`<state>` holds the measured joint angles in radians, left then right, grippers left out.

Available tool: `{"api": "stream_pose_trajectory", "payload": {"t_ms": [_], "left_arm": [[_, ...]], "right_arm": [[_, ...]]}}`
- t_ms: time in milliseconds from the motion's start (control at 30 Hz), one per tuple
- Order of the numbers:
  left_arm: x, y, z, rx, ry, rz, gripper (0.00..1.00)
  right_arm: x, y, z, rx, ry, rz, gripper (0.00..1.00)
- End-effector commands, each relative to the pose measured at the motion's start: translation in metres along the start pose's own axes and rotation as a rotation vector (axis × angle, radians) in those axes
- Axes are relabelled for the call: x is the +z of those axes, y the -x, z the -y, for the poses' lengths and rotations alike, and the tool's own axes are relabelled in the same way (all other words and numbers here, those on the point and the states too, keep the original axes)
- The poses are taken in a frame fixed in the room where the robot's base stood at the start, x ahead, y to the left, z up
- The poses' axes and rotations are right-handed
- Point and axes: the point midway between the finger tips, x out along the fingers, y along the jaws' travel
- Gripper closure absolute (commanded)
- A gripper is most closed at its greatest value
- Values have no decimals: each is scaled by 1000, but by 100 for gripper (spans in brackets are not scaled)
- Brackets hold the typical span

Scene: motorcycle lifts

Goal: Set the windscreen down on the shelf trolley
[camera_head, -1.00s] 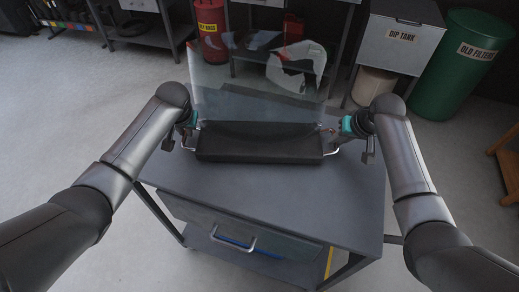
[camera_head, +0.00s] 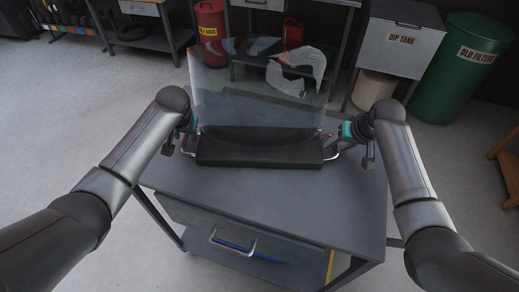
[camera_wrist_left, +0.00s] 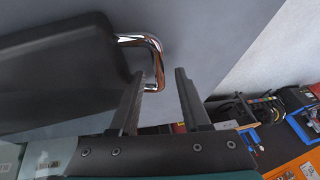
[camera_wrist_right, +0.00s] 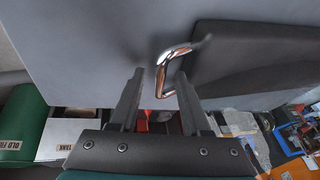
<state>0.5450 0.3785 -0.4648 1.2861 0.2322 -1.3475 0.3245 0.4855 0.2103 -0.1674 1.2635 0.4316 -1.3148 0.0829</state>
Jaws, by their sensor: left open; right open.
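The windscreen (camera_head: 258,84) is a clear upright pane with a black base (camera_head: 258,150) that has a chrome handle at each end. The base rests on the grey top of the shelf trolley (camera_head: 270,200), toward its far side. My left gripper (camera_head: 184,146) is open at the left handle; in the left wrist view the handle (camera_wrist_left: 155,62) lies just beyond the spread fingers (camera_wrist_left: 160,100). My right gripper (camera_head: 350,142) is open at the right handle; in the right wrist view that handle (camera_wrist_right: 165,70) shows between and just beyond the fingers (camera_wrist_right: 160,98).
Behind the trolley stand a red bin (camera_head: 210,32), a dip tank cabinet (camera_head: 400,40) and a green old filters bin (camera_head: 462,65). A wooden stand (camera_head: 508,165) is at the right edge. The near part of the trolley top is bare.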

Motion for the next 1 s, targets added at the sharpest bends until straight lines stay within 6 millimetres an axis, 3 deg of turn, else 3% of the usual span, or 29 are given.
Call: {"api": "stream_pose_trajectory", "payload": {"t_ms": [267, 700, 1000], "left_arm": [[0, 30, 0, 1, -1, -2, 53], [-1, 98, 0, 0, 0, -3, 53], [0, 116, 0, 0, 0, 0, 53]], "right_arm": [[0, 0, 0, 0, 0, 0, 53], [0, 0, 0, 0, 0, 0, 53], [0, 2, 0, 0, 0, -1, 53]]}}
